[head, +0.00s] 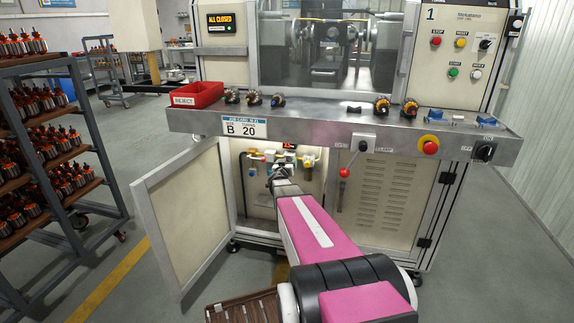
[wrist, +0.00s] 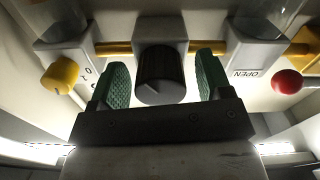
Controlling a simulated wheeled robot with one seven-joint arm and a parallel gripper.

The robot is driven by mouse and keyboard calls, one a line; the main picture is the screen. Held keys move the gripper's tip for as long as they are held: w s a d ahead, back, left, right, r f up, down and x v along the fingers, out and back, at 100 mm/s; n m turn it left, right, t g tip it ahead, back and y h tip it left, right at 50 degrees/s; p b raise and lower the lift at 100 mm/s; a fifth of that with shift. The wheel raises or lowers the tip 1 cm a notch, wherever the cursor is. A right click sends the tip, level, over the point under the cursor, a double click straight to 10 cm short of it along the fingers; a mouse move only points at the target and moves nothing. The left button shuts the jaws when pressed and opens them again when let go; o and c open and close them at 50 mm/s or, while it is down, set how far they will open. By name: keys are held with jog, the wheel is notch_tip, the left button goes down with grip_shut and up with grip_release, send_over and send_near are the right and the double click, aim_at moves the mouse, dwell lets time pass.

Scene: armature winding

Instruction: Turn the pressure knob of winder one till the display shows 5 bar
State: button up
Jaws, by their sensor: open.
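Winder one (head: 431,14) stands ahead with its lower cabinet door (head: 183,222) swung open to the left. A small display (head: 290,146) with red characters is inside the cabinet, too small to read. In the wrist view a dark ribbed knob (wrist: 160,82) with a light pointer mark sits under a grey block. My gripper (wrist: 161,68) is open, with one green finger pad on each side of the knob. Gaps show between pads and knob, so it is around the knob but not clamped. In the head view my gripper (head: 272,168) reaches into the cabinet and hides the knob.
A yellow knob (wrist: 60,74) is left of my fingers and a red knob (wrist: 287,81) right, beside an OPEN label. The machine's shelf (head: 300,122) overhangs the cabinet, with a red-balled lever (head: 345,172) below it. A parts rack (head: 45,130) stands left.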

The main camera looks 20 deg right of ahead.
jog(key=c, duration=0.9)
jog(key=shift+c, duration=0.2)
jog(key=shift+m, duration=0.4)
jog(key=m, duration=0.4)
jog(key=shift+a+m, duration=0.1)
jog(key=shift+m, duration=0.2)
jog(key=m, duration=0.5)
jog(key=shift+m, duration=0.3)
jog(key=o, duration=0.9)
